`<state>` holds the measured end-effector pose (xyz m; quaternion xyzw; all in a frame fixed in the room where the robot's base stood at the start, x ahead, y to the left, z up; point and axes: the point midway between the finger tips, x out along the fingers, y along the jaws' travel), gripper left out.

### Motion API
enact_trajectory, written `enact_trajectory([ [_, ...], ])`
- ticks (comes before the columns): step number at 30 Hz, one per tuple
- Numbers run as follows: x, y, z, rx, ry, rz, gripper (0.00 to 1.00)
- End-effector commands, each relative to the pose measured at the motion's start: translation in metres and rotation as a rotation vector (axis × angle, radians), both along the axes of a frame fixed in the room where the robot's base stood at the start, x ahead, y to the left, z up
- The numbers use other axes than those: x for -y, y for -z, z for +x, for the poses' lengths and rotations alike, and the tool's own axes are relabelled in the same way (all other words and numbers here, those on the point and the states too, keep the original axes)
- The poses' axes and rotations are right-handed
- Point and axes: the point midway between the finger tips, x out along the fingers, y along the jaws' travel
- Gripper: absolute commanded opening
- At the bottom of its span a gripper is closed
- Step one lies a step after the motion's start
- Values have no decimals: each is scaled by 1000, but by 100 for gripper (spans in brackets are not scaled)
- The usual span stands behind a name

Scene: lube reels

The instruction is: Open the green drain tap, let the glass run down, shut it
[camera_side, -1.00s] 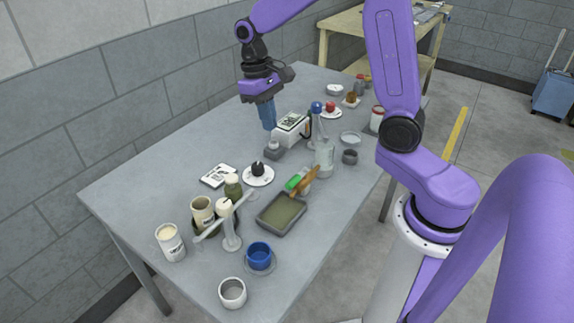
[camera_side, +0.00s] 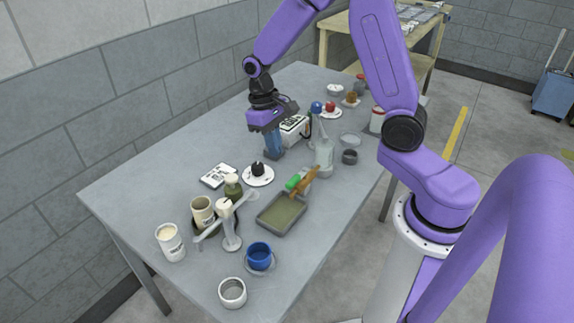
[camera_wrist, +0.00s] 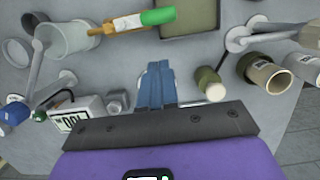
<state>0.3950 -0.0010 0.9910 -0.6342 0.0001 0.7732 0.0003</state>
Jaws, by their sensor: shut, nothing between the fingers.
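My gripper (camera_side: 274,152) is shut and empty, its blue fingers together above the middle of the table; they also show in the wrist view (camera_wrist: 156,85). A clear glass vessel (camera_side: 323,158) stands to its right, and it also shows in the wrist view (camera_wrist: 70,42). A small green part (camera_wrist: 40,116) sits beside a blue knob (camera_wrist: 15,113) at the left of the wrist view; I cannot tell whether it is the drain tap or how it is turned. A larger green piece (camera_side: 294,182) lies with a brown wooden piece (camera_side: 307,180) near the tray.
A grey tray (camera_side: 281,227) lies in front. A boxy white device (camera_side: 295,128) stands close behind my gripper. A dark knob on a white dish (camera_side: 258,180) lies left of the glass. Jars and a white stand (camera_side: 231,240) crowd the front left. The left rear table is clear.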

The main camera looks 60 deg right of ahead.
Motion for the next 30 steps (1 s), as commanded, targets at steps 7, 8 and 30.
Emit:
enact_trajectory([
  [7,0,36,-19,-2,-1,-1,0],
  [8,0,38,-23,-3,-1,-2,0],
  [30,0,49,-39,1,-9,0,0],
])
